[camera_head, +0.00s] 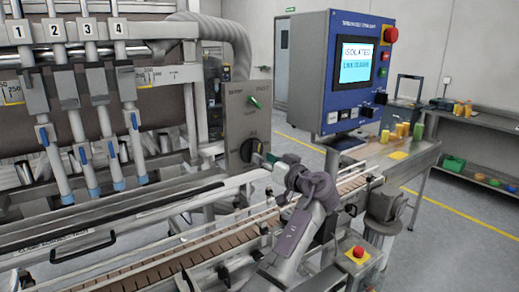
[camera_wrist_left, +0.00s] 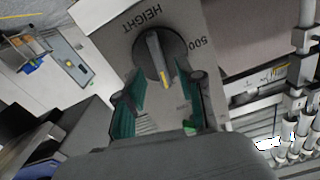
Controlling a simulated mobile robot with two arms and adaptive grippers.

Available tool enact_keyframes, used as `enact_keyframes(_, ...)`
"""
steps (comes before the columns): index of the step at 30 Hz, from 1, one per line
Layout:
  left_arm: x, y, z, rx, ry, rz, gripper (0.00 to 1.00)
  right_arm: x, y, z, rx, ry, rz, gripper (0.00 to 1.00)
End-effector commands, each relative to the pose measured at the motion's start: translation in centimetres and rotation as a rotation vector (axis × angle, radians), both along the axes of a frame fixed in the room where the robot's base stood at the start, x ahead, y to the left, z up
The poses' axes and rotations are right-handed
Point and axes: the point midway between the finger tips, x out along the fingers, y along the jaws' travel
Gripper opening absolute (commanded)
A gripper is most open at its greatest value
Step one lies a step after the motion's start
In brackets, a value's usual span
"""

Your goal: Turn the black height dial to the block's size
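The black height dial (camera_head: 250,149) sits low on a grey panel (camera_head: 240,118) in the head view. In the left wrist view the round dial (camera_wrist_left: 153,48) has a grey bar across it with a yellow mark at its lower end. "HEIGHT" and "500" read upside down or tilted beside it; other marks are too faint to read. My left gripper (camera_wrist_left: 158,90) is open, its green-padded fingers apart on either side of the panel area just below the dial, with nothing held. It also shows in the head view (camera_head: 268,160), close to the dial. My right gripper is not in view.
A blue control box (camera_head: 345,73) with a screen reading "ISOLATED" stands to the right. The slatted conveyor (camera_head: 165,265) runs below. Filler nozzles (camera_head: 103,120) hang left.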

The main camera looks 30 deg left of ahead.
Motion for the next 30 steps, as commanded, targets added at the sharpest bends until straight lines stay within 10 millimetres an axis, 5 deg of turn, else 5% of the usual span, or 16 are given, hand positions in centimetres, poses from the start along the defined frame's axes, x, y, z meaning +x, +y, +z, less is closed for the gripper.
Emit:
enact_keyframes(6,1.0,2.5,0.1,-0.001,0.000,0.000,0.38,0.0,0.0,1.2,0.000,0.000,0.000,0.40)
enact_keyframes(17,1.3,3.1,-0.1,-0.001,0.000,-0.001,0.38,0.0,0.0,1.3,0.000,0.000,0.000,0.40)
enact_keyframes(24,1.3,3.1,-0.1,-0.001,0.000,-0.001,0.03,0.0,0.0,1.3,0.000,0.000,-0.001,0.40)
enact_keyframes(30,1.3,3.1,-0.1,-0.001,0.000,-0.001,0.00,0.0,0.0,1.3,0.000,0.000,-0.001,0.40)
